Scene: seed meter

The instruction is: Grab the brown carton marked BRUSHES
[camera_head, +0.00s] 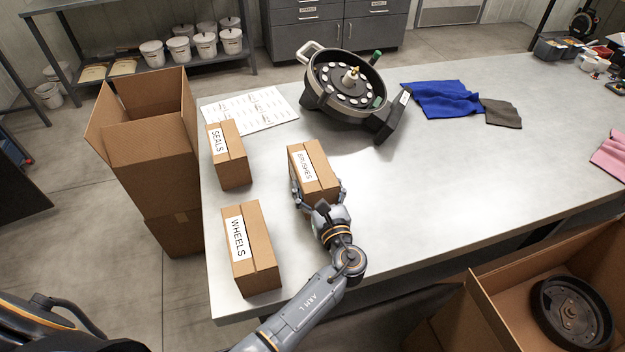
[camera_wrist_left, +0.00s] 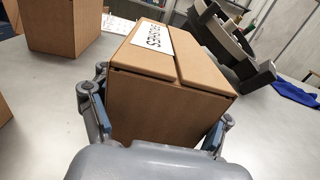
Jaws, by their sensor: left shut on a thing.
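The brown carton marked BRUSHES (camera_head: 314,167) stands upright on the grey table, between the SEALS and WHEELS cartons and the dark seed meter. My left gripper (camera_head: 320,192) reaches it from the near side and is shut on it, one finger on each side. In the left wrist view the BRUSHES carton (camera_wrist_left: 165,90) fills the middle, with the left gripper's (camera_wrist_left: 155,135) blue-grey pads against its two sides. The carton's underside is hidden, so I cannot tell whether it is clear of the table. My right gripper is not in view.
The SEALS carton (camera_head: 229,158) and WHEELS carton (camera_head: 250,250) stand to the left. The seed meter (camera_head: 345,88) sits behind, beside a printed sheet (camera_head: 246,112) and a blue cloth (camera_head: 441,99). Open boxes flank the table. The table right of the carton is clear.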

